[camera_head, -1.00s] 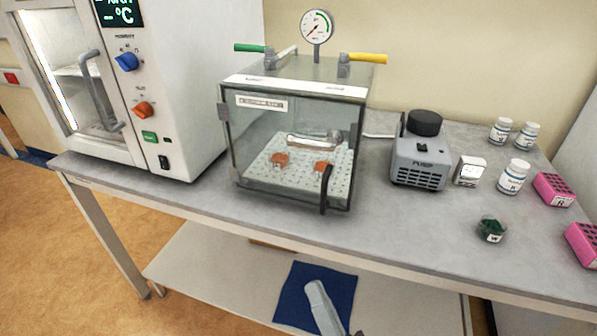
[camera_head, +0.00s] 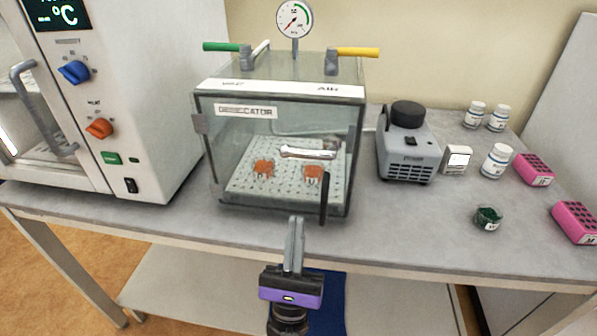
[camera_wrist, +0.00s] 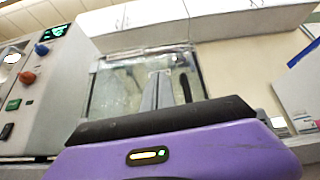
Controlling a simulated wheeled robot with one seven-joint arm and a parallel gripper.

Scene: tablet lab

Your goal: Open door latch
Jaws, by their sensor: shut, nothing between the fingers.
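The desiccator (camera_head: 272,150) is a clear box with a white top band, standing on the bench with its glass front door closed. A black upright latch handle (camera_head: 324,186) is at the door's lower right. It also shows in the wrist view (camera_wrist: 186,88), just right of my fingers. A silver lever-shaped part (camera_head: 308,153) shows at mid-height; I cannot tell whether it is on or behind the glass. My gripper (camera_head: 296,220), with a purple body, is shut and empty. It points up toward the door, below and left of the black handle, apparently apart from it.
An oven (camera_head: 120,90) stands close on the left. A grey pump (camera_head: 405,150), white bottles (camera_head: 496,161), a green-filled jar (camera_head: 487,219) and pink racks (camera_head: 533,169) are on the right. The bench front edge (camera_head: 400,264) runs near my gripper. Green and yellow valve handles are on the desiccator's top.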

